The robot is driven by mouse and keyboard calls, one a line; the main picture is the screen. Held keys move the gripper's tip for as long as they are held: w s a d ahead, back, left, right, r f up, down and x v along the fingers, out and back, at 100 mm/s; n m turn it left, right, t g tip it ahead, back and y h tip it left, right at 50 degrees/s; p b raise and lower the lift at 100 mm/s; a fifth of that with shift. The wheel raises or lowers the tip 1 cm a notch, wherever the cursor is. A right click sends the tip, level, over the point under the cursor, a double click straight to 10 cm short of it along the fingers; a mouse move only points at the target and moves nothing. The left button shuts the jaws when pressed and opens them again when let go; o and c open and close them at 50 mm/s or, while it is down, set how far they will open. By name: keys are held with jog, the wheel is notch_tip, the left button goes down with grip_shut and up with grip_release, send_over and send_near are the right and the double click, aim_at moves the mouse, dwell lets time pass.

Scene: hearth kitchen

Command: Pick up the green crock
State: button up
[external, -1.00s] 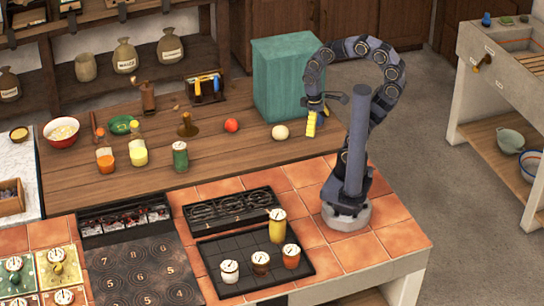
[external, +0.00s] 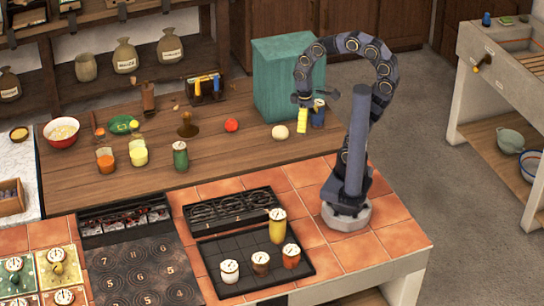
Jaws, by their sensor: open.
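The green crock (external: 180,158) is a small upright green cylinder with a pale lid. It stands on the wooden counter (external: 225,160), near the counter's front edge.
An orange jar (external: 106,160) and a yellow jar (external: 139,155) stand left of the crock. A pale ball (external: 280,132) and a red ball (external: 231,125) lie between crock and gripper. A blue crock (external: 318,117) and a teal box (external: 275,85) are near my gripper.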

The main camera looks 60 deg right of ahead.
jog(key=w+a+n+y, duration=0.1)
jog(key=w+a+n, duration=0.15)
jog(key=w, duration=1.25)
jog(key=n+t+y, duration=0.3)
jog(key=n+t, duration=0.1)
jog(key=n, duration=0.5)
send_near(178, 153)
jog(key=f, duration=0.1)
jog(key=w+f, duration=0.1)
jog(key=shift+d+f, duration=0.2)
jog(key=shift+f, duration=0.05)
jog(key=shift+w+f, duration=0.45)
jog(key=shift+f, duration=0.05)
jog(key=x, duration=0.7)
jog(key=shift+d+f, duration=0.2)
jog(key=shift+f, duration=0.25)
jog(key=shift+r, duration=0.1)
jog(key=c, duration=1.1)
